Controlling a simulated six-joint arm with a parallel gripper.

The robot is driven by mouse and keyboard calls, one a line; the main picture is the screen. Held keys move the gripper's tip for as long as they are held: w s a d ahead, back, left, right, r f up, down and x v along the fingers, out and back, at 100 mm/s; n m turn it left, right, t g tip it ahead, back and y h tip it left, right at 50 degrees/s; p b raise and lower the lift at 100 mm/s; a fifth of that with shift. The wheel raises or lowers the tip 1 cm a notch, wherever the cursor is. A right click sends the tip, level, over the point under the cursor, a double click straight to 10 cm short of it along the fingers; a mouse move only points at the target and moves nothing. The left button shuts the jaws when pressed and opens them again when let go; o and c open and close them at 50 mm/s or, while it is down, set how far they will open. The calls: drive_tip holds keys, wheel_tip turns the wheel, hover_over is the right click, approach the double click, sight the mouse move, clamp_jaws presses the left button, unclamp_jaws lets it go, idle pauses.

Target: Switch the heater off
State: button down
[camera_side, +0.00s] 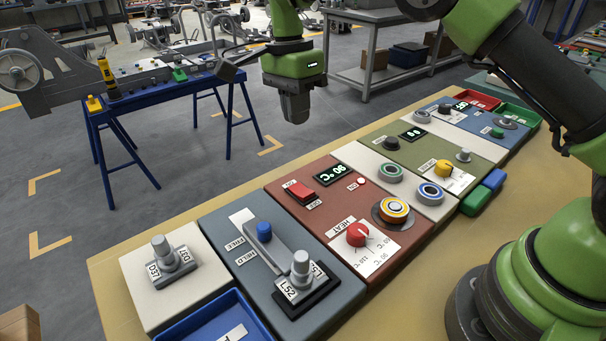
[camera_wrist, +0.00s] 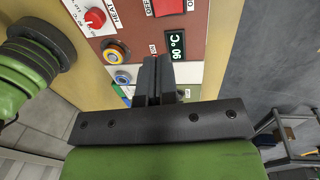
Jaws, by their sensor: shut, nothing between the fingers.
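The heater panel is a maroon block (camera_side: 318,228) in the row on the bench. Its red switch (camera_side: 299,191) sits at the far left of the panel, between small OFF and ON labels; which way it is set is too small to tell. A display (camera_side: 334,174) reads 90 °C, and it also shows in the wrist view (camera_wrist: 174,45). Beside it a small lamp (camera_side: 361,181) is marked ON. A red HEAT knob (camera_side: 357,234) is on the near side, also in the wrist view (camera_wrist: 95,18). My gripper (camera_side: 296,118) is shut and empty, raised above the row, apart from the panel.
A blue-grey panel (camera_side: 280,255) with a lever and a blue knob lies left of the heater. An olive panel (camera_side: 425,155) and a beige strip with round buttons lie right. A ringed yellow button (camera_side: 394,210) stands near the HEAT knob. Air around my gripper is clear.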

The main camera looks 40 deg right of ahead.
sight(300, 189)
drive_tip(key=f, duration=0.4)
drive_tip(key=s+f, duration=0.1)
drive_tip(key=f, duration=0.4)
drive_tip(key=s+f, duration=0.1)
drive_tip(key=f, duration=0.4)
drive_tip(key=shift+f, duration=0.25)
drive_tip(key=shift+w+r, duration=0.25)
drive_tip(key=shift+w, duration=0.5)
wheel_tip(300, 189, up, 14)
drive_tip(key=w, duration=0.2)
idle(0.5)
